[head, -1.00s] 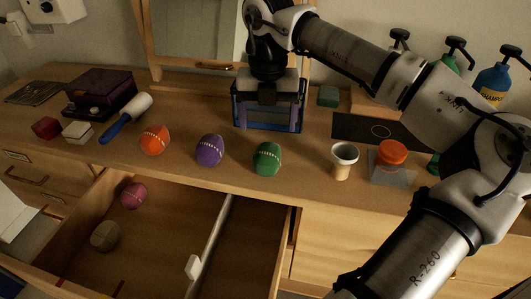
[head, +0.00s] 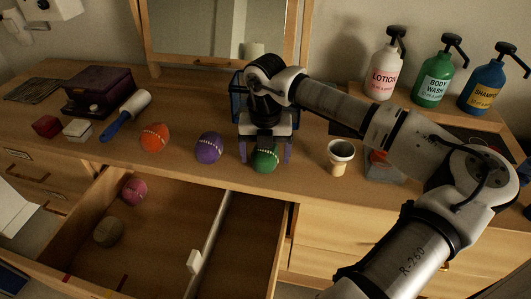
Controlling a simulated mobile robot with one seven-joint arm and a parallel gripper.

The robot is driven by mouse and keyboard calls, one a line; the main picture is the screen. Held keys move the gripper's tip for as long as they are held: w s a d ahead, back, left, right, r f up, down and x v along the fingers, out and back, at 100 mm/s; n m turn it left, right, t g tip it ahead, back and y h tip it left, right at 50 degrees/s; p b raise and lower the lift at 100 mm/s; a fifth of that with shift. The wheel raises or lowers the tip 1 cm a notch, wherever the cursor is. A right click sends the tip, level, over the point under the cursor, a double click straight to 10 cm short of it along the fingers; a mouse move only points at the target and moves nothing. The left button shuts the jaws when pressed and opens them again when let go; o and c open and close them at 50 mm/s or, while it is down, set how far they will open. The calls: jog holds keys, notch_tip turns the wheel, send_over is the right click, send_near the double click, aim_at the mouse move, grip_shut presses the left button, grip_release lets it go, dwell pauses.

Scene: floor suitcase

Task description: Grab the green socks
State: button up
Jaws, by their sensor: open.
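The green socks (head: 264,161) are a rolled ball with a light stitched line, on the dresser top near its front edge. My gripper (head: 265,156) is open and pointed down over them, with one purple finger on the left of the ball and one on the right. I cannot tell whether the fingers touch it. The upper part of the ball is hidden by the gripper.
Purple socks (head: 209,148) and orange socks (head: 154,137) lie to the left. The open drawer (head: 150,235) below holds pink socks (head: 134,190) and tan socks (head: 109,231). A blue basket (head: 238,90) is behind my gripper.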

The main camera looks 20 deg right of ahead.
jog(key=shift+c, duration=0.4)
jog(key=c, duration=1)
